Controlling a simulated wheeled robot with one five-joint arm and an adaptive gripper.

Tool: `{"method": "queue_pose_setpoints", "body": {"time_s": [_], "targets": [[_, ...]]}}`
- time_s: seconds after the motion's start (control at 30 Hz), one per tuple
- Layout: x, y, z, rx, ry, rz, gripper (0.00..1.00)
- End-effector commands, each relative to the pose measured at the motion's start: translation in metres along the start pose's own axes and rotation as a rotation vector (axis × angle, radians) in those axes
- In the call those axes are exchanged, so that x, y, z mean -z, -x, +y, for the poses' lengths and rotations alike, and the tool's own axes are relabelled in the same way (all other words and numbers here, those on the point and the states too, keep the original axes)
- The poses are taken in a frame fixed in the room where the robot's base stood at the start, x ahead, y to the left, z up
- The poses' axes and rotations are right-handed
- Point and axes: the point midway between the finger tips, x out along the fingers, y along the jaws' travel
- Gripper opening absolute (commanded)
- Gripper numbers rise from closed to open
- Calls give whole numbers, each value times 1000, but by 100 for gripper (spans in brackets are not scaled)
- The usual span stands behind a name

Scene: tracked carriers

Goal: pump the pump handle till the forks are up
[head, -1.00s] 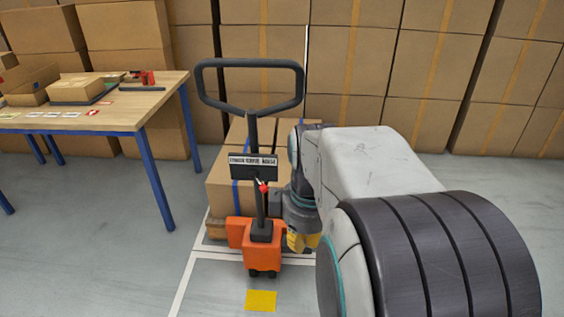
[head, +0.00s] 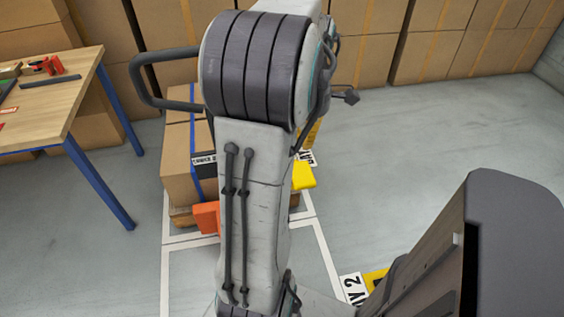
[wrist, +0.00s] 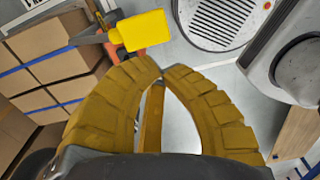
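The pump handle (head: 140,85) is a dark loop at upper left in the head view, tilted. My arm covers its right part and most of its shaft. A bit of the orange pump body (head: 206,217) shows beside my arm, and orange shows in the wrist view (wrist: 128,50). A strapped carton (head: 178,150) stands on a pallet behind. The forks are hidden. My gripper (wrist: 160,68) has thick mustard-yellow fingers, their tips almost together with nothing seen held. A bright yellow piece (wrist: 138,30) lies beyond the tips, apart in the picture; I cannot tell what it is.
A wooden table (head: 45,95) with blue legs stands at left. Stacked cartons (head: 370,60) line the back. White floor lines surround the pallet. The grey floor (head: 440,130) at right is clear. A floor marking (head: 354,288) shows near the bottom.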

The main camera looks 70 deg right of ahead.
Motion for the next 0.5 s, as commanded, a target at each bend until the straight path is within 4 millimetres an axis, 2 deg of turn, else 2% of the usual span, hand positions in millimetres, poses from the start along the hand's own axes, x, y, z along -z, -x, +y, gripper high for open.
{"method": "queue_pose_setpoints", "body": {"time_s": [0.17,0.5], "targets": [[-10,2,-1,2,11,1,0],[-10,1,-1,3,13,1,0]]}}
